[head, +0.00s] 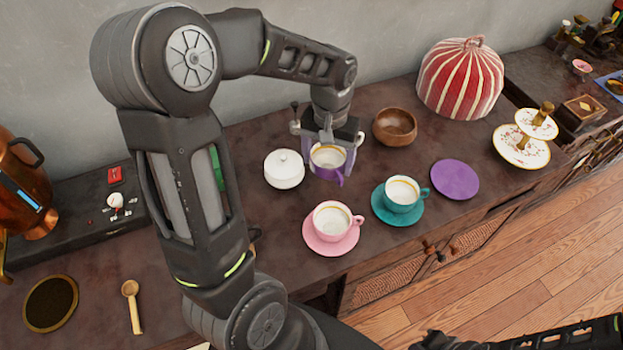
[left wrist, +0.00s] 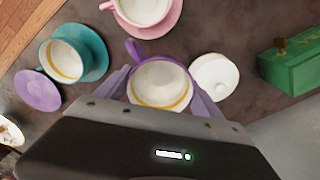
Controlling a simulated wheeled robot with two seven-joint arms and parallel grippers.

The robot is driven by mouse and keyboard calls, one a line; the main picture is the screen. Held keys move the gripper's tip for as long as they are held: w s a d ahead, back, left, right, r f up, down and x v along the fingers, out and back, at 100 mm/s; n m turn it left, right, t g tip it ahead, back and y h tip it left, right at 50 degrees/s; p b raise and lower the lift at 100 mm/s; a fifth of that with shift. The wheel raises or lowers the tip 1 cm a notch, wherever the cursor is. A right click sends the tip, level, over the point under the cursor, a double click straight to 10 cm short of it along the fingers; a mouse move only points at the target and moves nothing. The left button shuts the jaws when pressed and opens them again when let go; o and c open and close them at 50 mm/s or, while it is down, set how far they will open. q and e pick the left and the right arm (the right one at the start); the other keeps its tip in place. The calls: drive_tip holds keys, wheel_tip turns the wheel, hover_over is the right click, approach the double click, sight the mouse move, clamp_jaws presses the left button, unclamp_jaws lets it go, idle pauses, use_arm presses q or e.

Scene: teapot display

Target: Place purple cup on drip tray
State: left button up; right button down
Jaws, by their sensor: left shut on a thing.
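The purple cup (head: 328,165) with a white and gold inside is upright near the back middle of the counter. My left gripper (head: 330,148) reaches down from above and is shut on it. In the left wrist view the cup (left wrist: 160,84) sits between the two pale fingers, its handle pointing up-left. I cannot tell whether its base touches the counter. A round dark plate with a brass rim (head: 51,303), which looks like the drip tray, lies empty at the front left. My right gripper (head: 437,341) is partly cut off at the bottom edge; its jaws are unclear.
A white lidded pot (head: 284,169) stands close left of the cup, a wooden bowl (head: 394,127) to its right. Pink cup (head: 333,219), teal cup (head: 401,194) and empty purple saucer (head: 455,179) are in front and right. A wooden spoon (head: 132,305) lies beside the dark plate; a copper urn (head: 22,185) stands behind it.

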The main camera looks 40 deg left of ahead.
use_arm(q)
wheel_tip(320, 180, down, 4)
drive_tip(key=shift+f, duration=0.25)
drive_tip(key=shift+f, duration=1.85)
drive_tip(key=shift+f, duration=0.15)
drive_tip(key=o, duration=1.2)
wheel_tip(320, 180, up, 12)
drive_tip(key=shift+r, duration=0.2)
